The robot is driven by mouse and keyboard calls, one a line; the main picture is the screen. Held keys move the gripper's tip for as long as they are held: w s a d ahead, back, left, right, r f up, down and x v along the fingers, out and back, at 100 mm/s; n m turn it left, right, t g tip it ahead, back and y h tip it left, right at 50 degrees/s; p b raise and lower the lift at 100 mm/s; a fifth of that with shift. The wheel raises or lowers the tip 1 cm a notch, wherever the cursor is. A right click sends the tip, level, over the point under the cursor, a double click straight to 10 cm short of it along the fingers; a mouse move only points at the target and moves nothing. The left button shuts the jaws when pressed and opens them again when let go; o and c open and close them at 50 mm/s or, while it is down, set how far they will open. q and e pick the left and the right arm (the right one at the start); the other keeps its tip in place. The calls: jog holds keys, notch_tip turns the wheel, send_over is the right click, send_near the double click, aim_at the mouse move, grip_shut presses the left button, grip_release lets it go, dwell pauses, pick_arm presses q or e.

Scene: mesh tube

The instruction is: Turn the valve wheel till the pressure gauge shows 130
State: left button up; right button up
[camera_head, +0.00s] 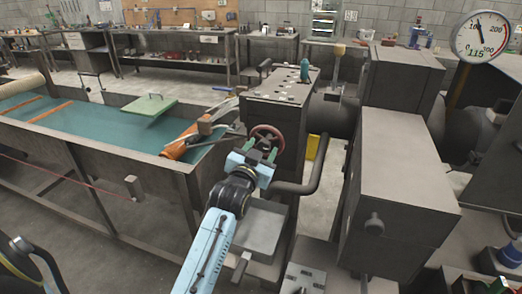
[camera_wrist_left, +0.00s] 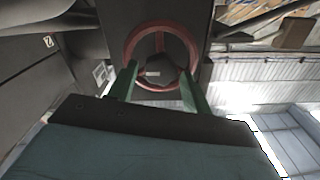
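The valve wheel (camera_head: 267,139) is a red ring on the side of a dark grey machine box. It also shows face-on in the left wrist view (camera_wrist_left: 161,27). My left gripper (camera_head: 262,152) is at the wheel. Its two green fingers (camera_wrist_left: 160,68) are spread apart, with the tips at the lower left and lower right of the rim. I cannot tell whether they touch it. The pressure gauge (camera_head: 482,37) is a round white dial at the upper right, and its readout shows 115. My right gripper is not in view.
A dark curved pipe (camera_head: 307,178) runs just right of my left gripper. A long trough with a teal inside (camera_head: 100,125) stands to the left. A large grey box (camera_head: 397,180) stands to the right. Workbenches (camera_head: 175,60) line the back wall.

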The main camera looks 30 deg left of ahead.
pick_arm(q)
jog(key=c, duration=0.8)
